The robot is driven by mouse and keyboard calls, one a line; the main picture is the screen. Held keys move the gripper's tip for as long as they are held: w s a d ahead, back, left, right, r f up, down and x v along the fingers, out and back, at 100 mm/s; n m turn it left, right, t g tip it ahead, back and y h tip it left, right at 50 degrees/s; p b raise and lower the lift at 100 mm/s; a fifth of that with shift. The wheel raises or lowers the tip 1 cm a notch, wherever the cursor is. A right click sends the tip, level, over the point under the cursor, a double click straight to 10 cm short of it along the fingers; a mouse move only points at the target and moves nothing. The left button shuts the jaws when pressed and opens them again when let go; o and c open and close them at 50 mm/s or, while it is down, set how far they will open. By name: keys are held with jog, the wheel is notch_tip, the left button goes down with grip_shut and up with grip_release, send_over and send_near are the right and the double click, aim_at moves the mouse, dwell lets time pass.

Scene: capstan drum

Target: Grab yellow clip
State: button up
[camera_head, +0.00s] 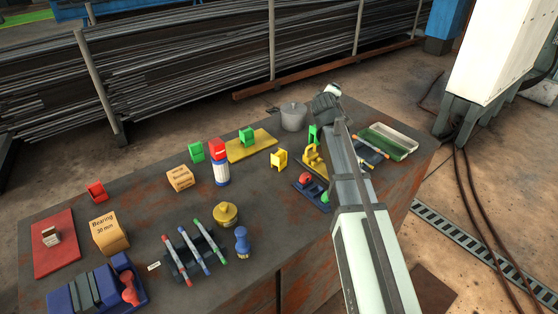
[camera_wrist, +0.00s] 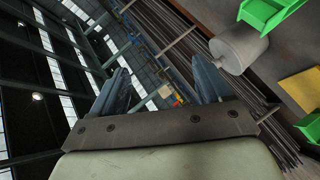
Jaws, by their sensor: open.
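A small yellow clip (camera_head: 279,158) stands on the dark table, right of the yellow board (camera_head: 262,146), in the head view. I do not make it out in the wrist view. A second yellow piece (camera_head: 314,158) of a different shape sits beside my arm. My gripper (camera_wrist: 160,85) is open in the wrist view, with nothing between its fingers. It is tilted, and the rafters and stacked bars show beyond it. In the head view the end of my arm reaches past the yellow clip to its upper right; the fingers are hard to make out there.
A grey pot (camera_head: 293,116) stands behind the clip; it also shows in the wrist view (camera_wrist: 238,50). Green clips (camera_head: 247,135) are nearby. A green tray (camera_head: 388,141) lies right of my arm. Table is clear just in front of the clip.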

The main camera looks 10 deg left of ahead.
jog(key=a+g, duration=0.2)
jog(key=a, duration=0.3)
jog(key=g+y, duration=0.2)
jog(key=g, duration=1.1)
send_near(279, 153)
jog(key=f, duration=0.5)
jog(key=shift+s+a+f, duration=0.15)
jog(key=shift+a+f, duration=0.05)
jog(key=shift+f, duration=0.15)
jog(key=shift+d+f, duration=0.1)
jog(key=shift+f, duration=3.25)
jog(key=shift+c, duration=0.4)
jog(key=c, duration=1)
jog(key=shift+o, duration=0.2)
jog(key=shift+r, duration=0.1)
